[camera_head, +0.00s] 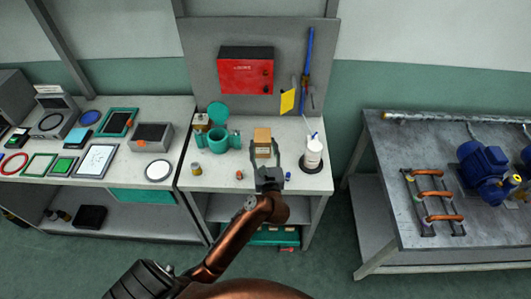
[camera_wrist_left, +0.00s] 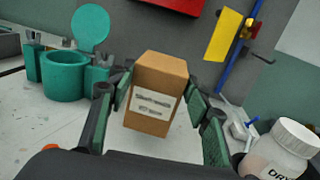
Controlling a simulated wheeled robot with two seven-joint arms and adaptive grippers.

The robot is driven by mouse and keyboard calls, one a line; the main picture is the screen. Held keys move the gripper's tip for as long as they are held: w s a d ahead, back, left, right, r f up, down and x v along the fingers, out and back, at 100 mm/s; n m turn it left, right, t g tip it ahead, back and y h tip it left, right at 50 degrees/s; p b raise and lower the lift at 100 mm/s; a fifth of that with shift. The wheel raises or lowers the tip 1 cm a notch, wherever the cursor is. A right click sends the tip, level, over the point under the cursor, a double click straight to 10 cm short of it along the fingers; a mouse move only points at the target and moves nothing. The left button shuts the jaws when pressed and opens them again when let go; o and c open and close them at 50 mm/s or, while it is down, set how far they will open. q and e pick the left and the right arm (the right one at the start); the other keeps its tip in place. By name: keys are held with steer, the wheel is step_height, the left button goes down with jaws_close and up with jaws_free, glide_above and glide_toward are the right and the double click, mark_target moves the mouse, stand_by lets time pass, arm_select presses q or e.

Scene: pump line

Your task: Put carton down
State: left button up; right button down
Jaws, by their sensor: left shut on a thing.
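The carton (camera_head: 262,136) is a small brown box with a white label, over the middle bench. My left gripper (camera_head: 264,155) reaches it from the front and is shut on it. In the left wrist view the carton (camera_wrist_left: 155,88) stands nearly upright between the two green-padded fingers, with its label facing the camera. Its lower edge appears over the pale bench top, but I cannot tell whether it touches it. My right gripper is not in view.
A teal pot with side holders (camera_head: 218,139) stands left of the carton, and a white bottle (camera_head: 313,152) stands close on its right. Small parts, such as a yellowish cylinder (camera_head: 196,169), lie near the front. A red box (camera_head: 246,71) hangs on the back panel.

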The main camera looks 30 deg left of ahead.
mark_target(264, 151)
arm_select(q)
steer(key=f, duration=0.1)
steer(key=f+b, duration=0.1)
steer(key=f, duration=0.2)
steer(key=shift+w+b, duration=0.35)
steer(key=shift+r, duration=0.15)
steer(key=shift+f, duration=0.2)
steer(key=o, duration=1.5)
steer(key=shift+o, duration=0.2)
steer(key=shift+r, duration=0.25)
steer(key=p+v, duration=0.1)
steer(key=v, duration=1.1)
